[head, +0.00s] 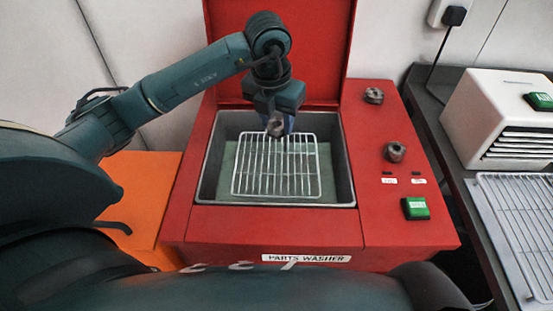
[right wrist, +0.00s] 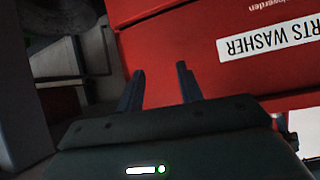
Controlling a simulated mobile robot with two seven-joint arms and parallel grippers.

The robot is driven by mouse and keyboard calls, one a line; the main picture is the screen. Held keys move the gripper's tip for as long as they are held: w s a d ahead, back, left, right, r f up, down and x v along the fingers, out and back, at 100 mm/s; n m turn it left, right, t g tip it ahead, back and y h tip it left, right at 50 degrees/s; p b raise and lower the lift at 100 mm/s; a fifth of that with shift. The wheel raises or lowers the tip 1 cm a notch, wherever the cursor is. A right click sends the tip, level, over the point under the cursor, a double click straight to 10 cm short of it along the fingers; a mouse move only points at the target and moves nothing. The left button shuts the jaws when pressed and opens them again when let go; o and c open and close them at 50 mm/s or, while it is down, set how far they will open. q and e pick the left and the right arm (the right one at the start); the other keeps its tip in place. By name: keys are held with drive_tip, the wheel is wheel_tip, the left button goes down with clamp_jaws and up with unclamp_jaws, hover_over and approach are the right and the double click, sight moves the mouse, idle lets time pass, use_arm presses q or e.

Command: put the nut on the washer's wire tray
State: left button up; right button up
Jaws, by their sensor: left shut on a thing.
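The nut (head: 275,126) is a small brownish-grey metal piece. My left gripper (head: 277,118) points down and is shut on it, above the back edge of the wire tray. The tray (head: 278,194) is a pale wire grid inside the grey basin of the red parts washer (head: 240,224). I cannot tell how far the nut is above the wires. My right gripper (right wrist: 160,80) is open and empty in the right wrist view, with the washer's red front beyond it.
The washer's red lid (head: 280,40) stands raised behind the basin. On its right deck are two dark knobs and a green switch (head: 415,208). A white slatted box (head: 502,120) and a wire rack (head: 520,215) are on the right bench. The tray's front part is bare.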

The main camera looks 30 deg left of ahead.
sight(277, 160)
use_arm(q)
drive_tip(key=shift+f, duration=0.1)
drive_tip(key=shift+n, duration=0.3)
wheel_tip(277, 160, down, 10)
drive_tip(key=shift+r+p, duration=0.15)
drive_tip(key=shift+p, duration=0.45)
drive_tip(key=shift+f, duration=0.2)
drive_tip(key=o, duration=1.1)
drive_tip(key=r, duration=0.4)
drive_tip(key=s+r+b, duration=0.1)
drive_tip(key=r, duration=0.7)
drive_tip(key=shift+s+r, duration=0.15)
drive_tip(key=shift+s, duration=0.2)
